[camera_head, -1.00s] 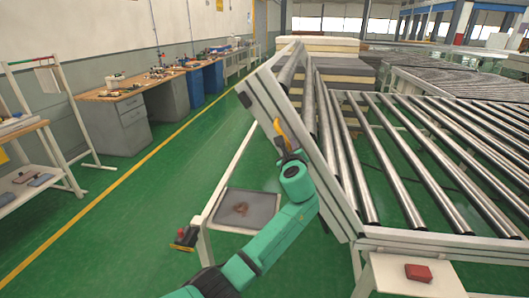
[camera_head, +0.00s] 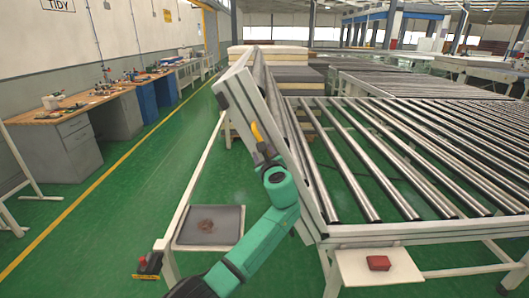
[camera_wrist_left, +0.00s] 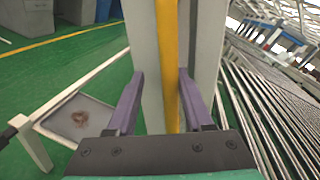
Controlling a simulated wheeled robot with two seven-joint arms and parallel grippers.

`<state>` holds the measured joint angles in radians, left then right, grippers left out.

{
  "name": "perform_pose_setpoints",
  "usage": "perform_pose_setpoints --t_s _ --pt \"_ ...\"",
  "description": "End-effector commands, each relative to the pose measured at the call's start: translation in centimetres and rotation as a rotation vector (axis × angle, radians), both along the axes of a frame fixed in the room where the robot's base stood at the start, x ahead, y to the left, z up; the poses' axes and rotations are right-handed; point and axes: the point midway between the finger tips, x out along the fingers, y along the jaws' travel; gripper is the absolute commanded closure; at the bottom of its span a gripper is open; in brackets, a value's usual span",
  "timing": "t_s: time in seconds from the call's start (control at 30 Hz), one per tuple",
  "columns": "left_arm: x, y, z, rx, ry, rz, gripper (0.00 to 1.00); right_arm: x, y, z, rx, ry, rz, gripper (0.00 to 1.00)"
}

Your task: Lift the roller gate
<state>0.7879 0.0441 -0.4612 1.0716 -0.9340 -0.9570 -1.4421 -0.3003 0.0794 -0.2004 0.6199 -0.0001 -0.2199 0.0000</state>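The roller gate (camera_head: 276,126) is a grey metal frame with rollers, standing tilted up at the near left end of the roller conveyor. A yellow handle (camera_head: 259,132) is on its outer side; it also shows in the left wrist view (camera_wrist_left: 167,55). My left gripper (camera_head: 266,157) is at the lower end of this handle. In the left wrist view, its purple fingers (camera_wrist_left: 161,82) stand apart on either side of the handle, with a gap on the left side; contact on the right side is unclear. My right gripper is out of view.
The conveyor rollers (camera_head: 400,150) fill the right side. A grey tray (camera_head: 228,226) sits on the low frame below my left arm. A red box (camera_head: 378,263) lies on a white shelf (camera_head: 350,276). Mattresses (camera_head: 283,70) are stacked behind. Green floor is free at left.

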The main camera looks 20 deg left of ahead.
Motion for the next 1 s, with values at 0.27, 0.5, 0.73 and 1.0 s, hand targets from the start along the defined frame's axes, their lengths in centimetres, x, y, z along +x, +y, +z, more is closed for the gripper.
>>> perform_pose_setpoints --t_s 0.27,0.5,0.73,1.0 --pt "0.0 0.0 0.3 0.001 -0.006 -0.002 0.49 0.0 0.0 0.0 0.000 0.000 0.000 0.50" --pt "0.0 0.0 0.3 0.001 -0.006 0.000 0.49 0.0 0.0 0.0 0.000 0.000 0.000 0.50" --pt "-0.8 -0.6 0.3 0.001 -0.007 -0.002 0.49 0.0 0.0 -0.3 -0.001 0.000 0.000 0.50" --pt "-5.2 -3.3 0.5 0.000 -0.006 -0.006 0.49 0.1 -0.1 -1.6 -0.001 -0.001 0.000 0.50"
